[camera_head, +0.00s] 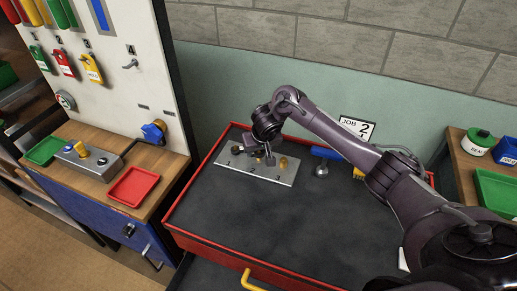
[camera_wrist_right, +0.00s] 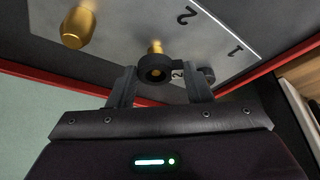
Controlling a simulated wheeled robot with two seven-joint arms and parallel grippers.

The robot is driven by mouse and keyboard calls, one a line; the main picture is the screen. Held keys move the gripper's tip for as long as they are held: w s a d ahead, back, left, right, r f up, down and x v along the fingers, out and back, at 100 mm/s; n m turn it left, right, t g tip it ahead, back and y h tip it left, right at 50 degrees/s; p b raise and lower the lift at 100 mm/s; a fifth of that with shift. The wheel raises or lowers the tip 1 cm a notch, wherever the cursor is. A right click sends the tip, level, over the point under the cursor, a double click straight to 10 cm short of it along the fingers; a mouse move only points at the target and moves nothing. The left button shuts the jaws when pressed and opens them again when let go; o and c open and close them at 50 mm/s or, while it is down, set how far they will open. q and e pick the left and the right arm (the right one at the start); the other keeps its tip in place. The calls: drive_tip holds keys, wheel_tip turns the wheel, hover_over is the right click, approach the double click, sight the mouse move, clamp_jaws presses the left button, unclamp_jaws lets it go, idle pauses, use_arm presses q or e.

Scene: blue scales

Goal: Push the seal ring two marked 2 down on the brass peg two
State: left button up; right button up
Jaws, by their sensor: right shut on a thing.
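The seal ring two (camera_wrist_right: 155,70) is a black ring with a small tab marked 2, seen in the right wrist view. My right gripper (camera_wrist_right: 160,88) is shut on it, one finger on each side. The brass peg two (camera_wrist_right: 155,47) shows just beyond the ring, and brass shows in the ring's hole, so the ring appears to be around the peg's upper part. How far down it sits is hard to tell. In the head view my right gripper (camera_head: 269,158) is over the grey plate (camera_head: 280,178) and hides most of this peg. My left gripper is not in view.
Another brass peg (camera_wrist_right: 78,27) stands bare beside it and also shows in the head view (camera_head: 283,163). A dark ring (camera_wrist_right: 208,74) is on the other side. The dark mat in front (camera_head: 250,218) is clear.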

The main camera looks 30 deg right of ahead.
drive_tip(key=shift+f+b, duration=0.4)
drive_tip(key=shift+f, duration=0.65)
drive_tip(key=o, duration=1)
drive_tip(key=shift+o, duration=0.2)
drive_tip(key=p+v, duration=0.1)
drive_tip(key=v, duration=0.6)
drive_tip(key=shift+s+r+p, duration=0.2)
drive_tip(key=shift+r+p, duration=0.1)
drive_tip(key=shift+r, duration=0.05)
